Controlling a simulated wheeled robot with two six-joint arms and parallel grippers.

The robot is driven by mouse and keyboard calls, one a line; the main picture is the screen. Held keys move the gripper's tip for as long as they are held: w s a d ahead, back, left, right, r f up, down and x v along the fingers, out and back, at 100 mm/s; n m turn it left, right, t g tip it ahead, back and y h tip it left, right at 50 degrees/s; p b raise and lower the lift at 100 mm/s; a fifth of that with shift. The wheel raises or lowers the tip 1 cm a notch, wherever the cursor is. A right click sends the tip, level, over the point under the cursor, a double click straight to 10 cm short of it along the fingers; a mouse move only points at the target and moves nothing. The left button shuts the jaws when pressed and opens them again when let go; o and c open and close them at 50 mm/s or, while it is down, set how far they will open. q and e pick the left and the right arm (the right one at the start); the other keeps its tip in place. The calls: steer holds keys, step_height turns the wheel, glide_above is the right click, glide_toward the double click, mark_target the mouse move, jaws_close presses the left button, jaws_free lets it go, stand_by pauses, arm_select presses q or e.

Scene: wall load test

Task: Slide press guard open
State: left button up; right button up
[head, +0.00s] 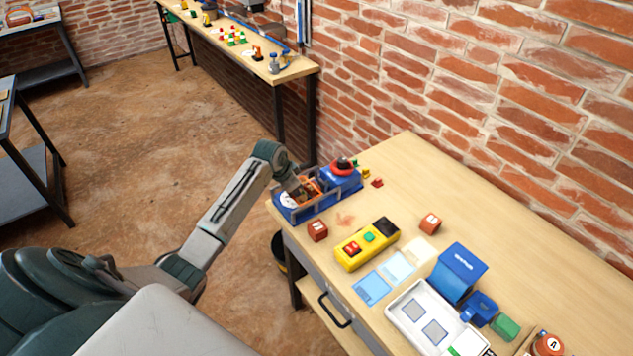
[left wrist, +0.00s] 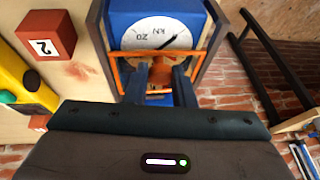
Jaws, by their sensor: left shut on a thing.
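The blue press (head: 345,180) stands at the far left corner of the table, with a red-and-black knob on top. In the left wrist view its blue body with a round kN gauge (left wrist: 160,36) fills the top middle. The orange-framed guard (left wrist: 120,62) crosses in front of the gauge, between grey side rails. My left gripper (head: 300,192) is at the left part of the press. In the left wrist view its fingers (left wrist: 161,78) are shut on the guard's orange part; the exact contact is partly hidden. My right gripper is in neither view.
Red numbered cubes (head: 317,231) and a yellow button box (head: 367,245) stand close to the press. A white tray (head: 407,309), a blue box (head: 459,271) and a green block (head: 505,327) stand nearer. A brick wall runs behind the table.

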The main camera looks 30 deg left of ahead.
arm_select(q)
steer(key=shift+s+a+r+p, duration=0.1)
steer(key=shift+s+a+p, duration=0.25)
steer(key=shift+s, duration=0.1)
steer(key=shift+s+a+p, duration=0.2)
steer(key=shift+s+p, duration=0.15)
steer(key=shift+s, duration=0.15)
steer(key=shift+s+a+p, duration=0.15)
steer(key=shift+s+p, duration=0.2)
steer(key=shift+s, duration=0.1)
steer(key=o, duration=0.9)
steer(key=shift+c, duration=0.2)
